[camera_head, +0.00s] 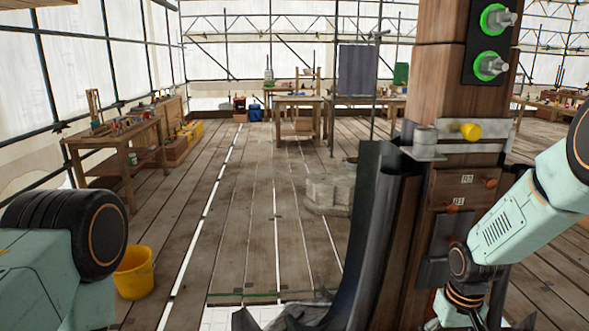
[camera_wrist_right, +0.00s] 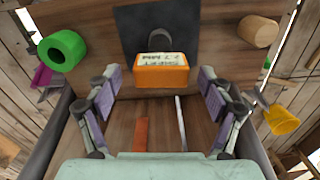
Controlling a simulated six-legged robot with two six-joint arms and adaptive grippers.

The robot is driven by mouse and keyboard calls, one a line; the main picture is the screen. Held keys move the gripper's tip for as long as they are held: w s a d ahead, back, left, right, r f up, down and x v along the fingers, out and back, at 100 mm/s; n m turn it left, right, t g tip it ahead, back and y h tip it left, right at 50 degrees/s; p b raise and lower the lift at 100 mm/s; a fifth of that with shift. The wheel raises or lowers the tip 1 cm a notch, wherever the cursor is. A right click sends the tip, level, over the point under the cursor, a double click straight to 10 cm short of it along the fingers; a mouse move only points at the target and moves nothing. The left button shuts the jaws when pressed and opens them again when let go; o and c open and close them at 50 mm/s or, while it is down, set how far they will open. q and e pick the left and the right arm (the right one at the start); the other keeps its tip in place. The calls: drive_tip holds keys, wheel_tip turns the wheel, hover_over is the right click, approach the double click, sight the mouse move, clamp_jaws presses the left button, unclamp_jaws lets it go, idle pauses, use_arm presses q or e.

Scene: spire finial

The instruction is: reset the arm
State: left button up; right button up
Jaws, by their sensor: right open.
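My right arm (camera_head: 510,225) comes in from the right, bent down in front of the timber post (camera_head: 452,70); its gripper is mostly cut off by the bottom edge there. In the right wrist view my right gripper (camera_wrist_right: 160,74) is open, its two padded fingers spread apart.
The post carries green-ringed bolts (camera_head: 491,66) and a yellow knob (camera_head: 471,131). Dark curved sheeting (camera_head: 372,230) stands beside it. A yellow bucket (camera_head: 134,272) is near my left arm. Workbenches (camera_head: 120,140) line the left. The plank floor (camera_head: 240,200) between is mostly clear, with a stone block (camera_head: 330,193).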

wheel_tip(320, 180, down, 6)
drive_tip(key=shift+s+r, duration=0.1)
drive_tip(key=shift+r+p, duration=0.4)
drive_tip(key=shift+r, duration=0.15)
drive_tip(key=shift+r+p, duration=0.35)
drive_tip(key=shift+r, duration=0.35)
drive_tip(key=shift+a, duration=0.1)
